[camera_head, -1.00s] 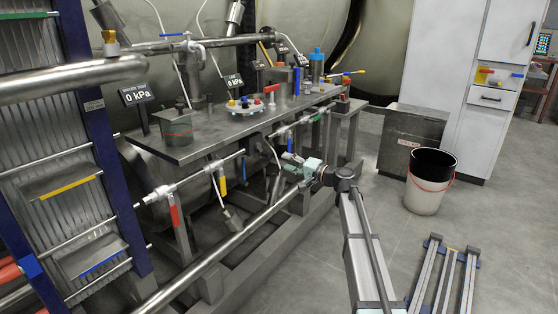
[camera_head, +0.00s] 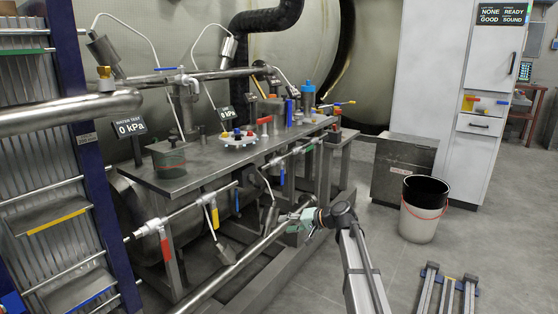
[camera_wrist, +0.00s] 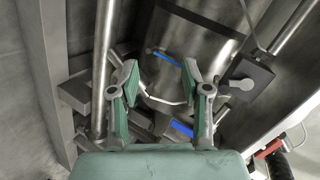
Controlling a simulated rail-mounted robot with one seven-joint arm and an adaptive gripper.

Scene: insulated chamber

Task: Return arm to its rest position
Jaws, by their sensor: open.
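My gripper (camera_head: 290,217) is in the middle of the head view, at the end of my arm, in front of the steel bench (camera_head: 190,180) and close to the long steel pipe (camera_head: 248,257). In the wrist view my gripper (camera_wrist: 157,85) shows two green-padded fingers spread apart with nothing between them. Below and beyond the fingers are a shiny cylinder (camera_wrist: 185,50), blue parts and a pipe (camera_wrist: 103,70). I cannot tell whether the gripper touches the pipe in the head view.
A ribbed rack with blue posts (camera_head: 75,120) stands at the left. A white bin with a black liner (camera_head: 421,222), a steel box (camera_head: 400,170) and a white cabinet (camera_head: 440,75) stand at the right. The grey floor between bench and bin is largely clear.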

